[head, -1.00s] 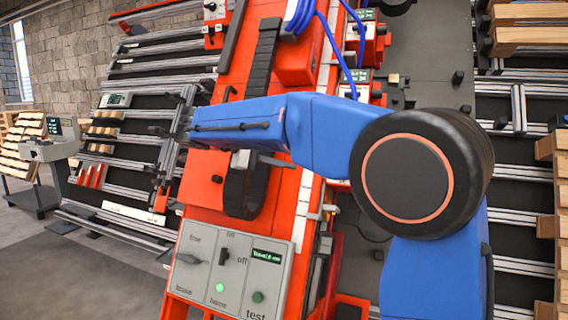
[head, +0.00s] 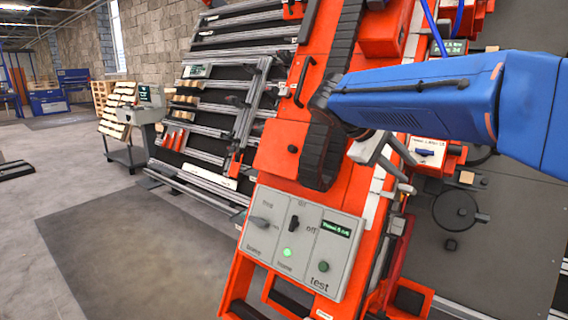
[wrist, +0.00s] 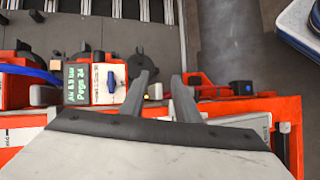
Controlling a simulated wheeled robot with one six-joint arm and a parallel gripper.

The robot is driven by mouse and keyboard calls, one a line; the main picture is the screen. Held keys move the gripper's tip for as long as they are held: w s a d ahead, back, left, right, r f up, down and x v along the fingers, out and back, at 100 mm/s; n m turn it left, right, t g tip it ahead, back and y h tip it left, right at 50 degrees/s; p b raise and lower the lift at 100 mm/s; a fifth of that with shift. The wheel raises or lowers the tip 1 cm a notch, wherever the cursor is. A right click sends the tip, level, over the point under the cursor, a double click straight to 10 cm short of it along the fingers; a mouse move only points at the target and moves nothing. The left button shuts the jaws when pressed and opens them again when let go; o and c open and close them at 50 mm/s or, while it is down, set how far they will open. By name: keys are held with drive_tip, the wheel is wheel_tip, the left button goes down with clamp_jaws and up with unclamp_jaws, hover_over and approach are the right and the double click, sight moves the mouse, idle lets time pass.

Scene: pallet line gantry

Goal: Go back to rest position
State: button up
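My gripper (head: 392,168) is at the end of my blue arm, in front of the orange gantry machine (head: 285,150). In the wrist view its two grey fingers (wrist: 163,78) stand apart with nothing between them. They point past the machine's orange frame towards the grey floor. The fingers show only partly in the head view.
A grey control panel (head: 302,240) with a knob, a switch and a lit green button is on the machine's front. A small blue-handled valve box (wrist: 108,83) is near the fingers. A trolley (head: 128,155) stands at the left. The floor (head: 140,245) front left is clear.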

drive_tip(key=s+a+f+m+t+y, duration=0.1)
drive_tip(key=s+f+m+y, duration=0.4)
drive_tip(key=s+f, duration=1.9)
drive_tip(key=s+t+y, duration=0.1)
drive_tip(key=s+y, duration=0.1)
drive_tip(key=y, duration=0.3)
drive_tip(key=shift+a+m+t, duration=0.15)
drive_tip(key=shift+m+t, duration=0.15)
drive_tip(key=shift+t, duration=0.1)
